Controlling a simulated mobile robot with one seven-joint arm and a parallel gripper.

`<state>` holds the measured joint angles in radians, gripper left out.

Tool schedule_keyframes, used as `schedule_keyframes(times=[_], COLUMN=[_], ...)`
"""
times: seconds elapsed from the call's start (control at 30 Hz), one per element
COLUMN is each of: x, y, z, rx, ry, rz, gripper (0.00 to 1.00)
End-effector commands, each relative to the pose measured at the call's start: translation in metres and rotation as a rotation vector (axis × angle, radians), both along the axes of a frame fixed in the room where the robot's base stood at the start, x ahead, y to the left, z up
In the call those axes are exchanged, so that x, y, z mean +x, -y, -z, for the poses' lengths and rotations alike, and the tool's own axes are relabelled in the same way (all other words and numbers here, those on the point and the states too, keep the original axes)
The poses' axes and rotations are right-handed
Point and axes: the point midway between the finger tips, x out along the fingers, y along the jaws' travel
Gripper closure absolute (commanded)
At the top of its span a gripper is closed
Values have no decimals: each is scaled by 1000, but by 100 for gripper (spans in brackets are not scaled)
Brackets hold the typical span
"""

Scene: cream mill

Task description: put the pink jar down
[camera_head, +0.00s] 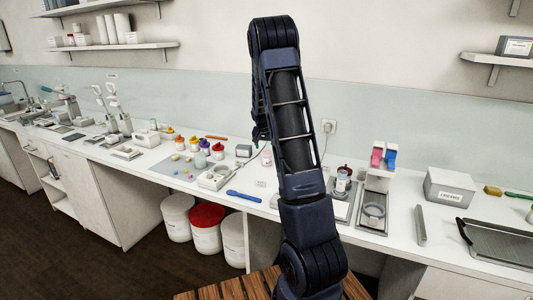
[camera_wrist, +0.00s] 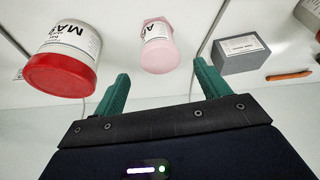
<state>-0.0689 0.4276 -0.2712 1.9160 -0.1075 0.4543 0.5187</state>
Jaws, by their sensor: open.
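The pink jar (camera_wrist: 158,52) has a pale pink lid and a white label that reads upside down in the wrist view. It stands on the white counter. My gripper (camera_wrist: 161,72), with two green fingers, is open. The jar shows in the gap between the fingertips and just beyond them, with a visible gap to each finger. In the head view a small pale pink jar (camera_head: 266,156), probably the same one, stands just left of my arm. The gripper is hidden behind my arm there.
In the wrist view a red-lidded jar (camera_wrist: 62,62) stands close to the left finger. A grey box (camera_wrist: 240,53) is close to the right finger, with an orange stick (camera_wrist: 289,75) beyond it. Several small jars and a balance (camera_head: 214,178) stand further left on the counter (camera_head: 283,205).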

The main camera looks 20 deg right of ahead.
Motion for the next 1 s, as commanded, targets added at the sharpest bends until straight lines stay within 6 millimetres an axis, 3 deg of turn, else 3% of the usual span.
schedule_keyframes(times=[0.13, 0.43, 0.57, 1.0], x=[-7, -17, -33, -151], y=[-6, -11, -17, -59], z=[-23, -45, -63, -154], rx=[0, 1, 13, 65], ry=[2, 1, 3, 6], rz=[-2, -4, -19, -168], gripper=[25, 25, 25, 25])
